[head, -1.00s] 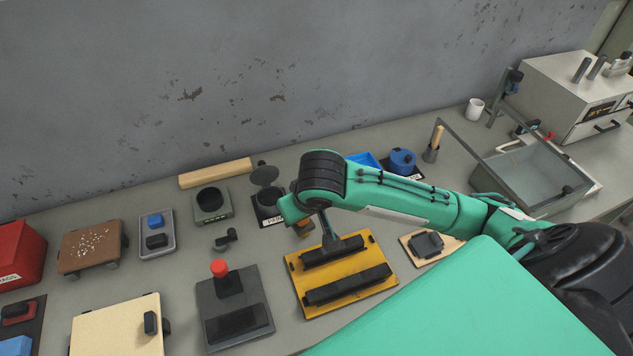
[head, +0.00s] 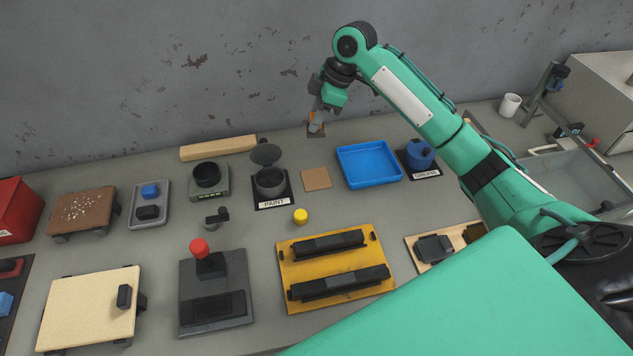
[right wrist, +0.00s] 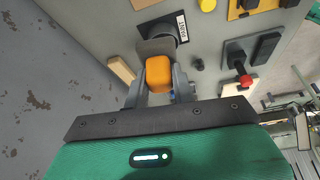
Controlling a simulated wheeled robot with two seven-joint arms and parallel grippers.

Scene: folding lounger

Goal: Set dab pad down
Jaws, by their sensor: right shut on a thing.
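My right gripper (head: 316,122) is at the back of the bench near the wall, beyond a bare tan square (head: 316,179). In the right wrist view, its fingers (right wrist: 159,88) are shut on an orange block (right wrist: 158,73), which I take for the dab pad. A grey part (right wrist: 157,46) shows just past the block. In the head view only a sliver of orange shows between the fingers. I cannot tell whether the pad touches anything. The open paint pot (head: 270,181) stands left of the tan square. My left gripper is not in view.
A blue tray (head: 369,164) and the blue grease pot (head: 421,154) are to the right. A wooden bar (head: 219,148) lies at the back left. A yellow round piece (head: 300,216) and a yellow fixture plate (head: 335,265) are nearer the front.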

